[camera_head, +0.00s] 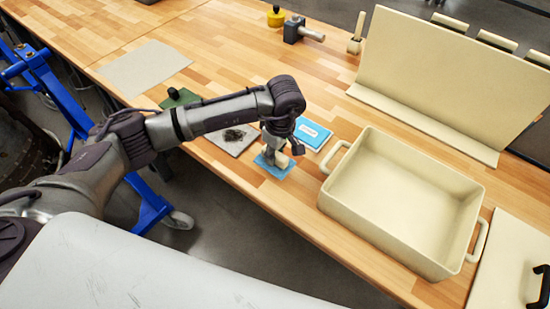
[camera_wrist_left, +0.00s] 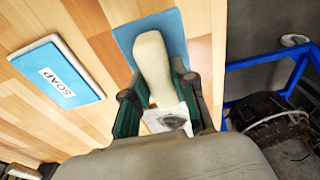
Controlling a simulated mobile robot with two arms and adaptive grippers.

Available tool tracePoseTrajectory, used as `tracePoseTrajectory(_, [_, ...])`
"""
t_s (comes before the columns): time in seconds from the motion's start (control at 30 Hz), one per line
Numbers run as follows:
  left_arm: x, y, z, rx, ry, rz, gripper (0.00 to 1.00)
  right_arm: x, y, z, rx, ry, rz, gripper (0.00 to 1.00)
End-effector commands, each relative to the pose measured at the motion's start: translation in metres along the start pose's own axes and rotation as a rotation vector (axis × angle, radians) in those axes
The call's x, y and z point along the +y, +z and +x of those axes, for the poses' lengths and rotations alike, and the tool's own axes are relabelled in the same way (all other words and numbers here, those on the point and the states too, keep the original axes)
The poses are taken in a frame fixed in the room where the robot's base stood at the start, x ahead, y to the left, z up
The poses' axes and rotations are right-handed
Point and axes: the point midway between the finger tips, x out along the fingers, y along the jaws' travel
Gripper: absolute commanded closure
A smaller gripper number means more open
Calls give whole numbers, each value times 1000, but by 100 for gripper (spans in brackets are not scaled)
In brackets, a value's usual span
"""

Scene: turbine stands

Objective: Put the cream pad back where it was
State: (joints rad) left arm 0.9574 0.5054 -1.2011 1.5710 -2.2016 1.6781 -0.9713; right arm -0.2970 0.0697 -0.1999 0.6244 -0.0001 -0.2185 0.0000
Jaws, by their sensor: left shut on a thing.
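My left gripper (camera_head: 277,148) is low over the front edge of the wooden table. It is shut on the cream pad (camera_wrist_left: 152,62), which stands out between the green-lined fingers in the left wrist view. The pad also shows as a small pale patch under the gripper in the head view (camera_head: 282,160). A flat blue mat (camera_head: 273,168) lies beneath the pad and also shows in the left wrist view (camera_wrist_left: 171,28). I cannot tell whether the pad touches the mat. A pale piece with a dark smudge (camera_wrist_left: 168,119) shows between the fingers. My right gripper is out of view.
A blue and white soap box (camera_head: 312,133) lies close to the right of the gripper. A grey sheet with dark fibres (camera_head: 233,141) lies to the left. A large cream tub (camera_head: 400,200) stands to the right, a cream panel (camera_head: 440,75) behind it.

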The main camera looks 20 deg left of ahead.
Motion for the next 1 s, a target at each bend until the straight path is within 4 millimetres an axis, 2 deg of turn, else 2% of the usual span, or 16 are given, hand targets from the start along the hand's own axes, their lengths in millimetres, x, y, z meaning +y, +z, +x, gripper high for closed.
tracePoseTrajectory(0.23, [-1, 5, 30, -1, -2, 0, 100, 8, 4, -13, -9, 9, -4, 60])
tracePoseTrajectory(0.6, [0, 5, 38, 0, 0, 0, 100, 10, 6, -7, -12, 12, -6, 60])
tracePoseTrajectory(0.63, [0, 5, 37, 0, 0, 0, 72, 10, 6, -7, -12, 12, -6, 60])
tracePoseTrajectory(0.77, [0, 5, 36, 0, 0, 0, 50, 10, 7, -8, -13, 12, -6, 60])
tracePoseTrajectory(1.0, [0, 5, 36, 0, 0, 0, 49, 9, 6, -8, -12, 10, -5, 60])
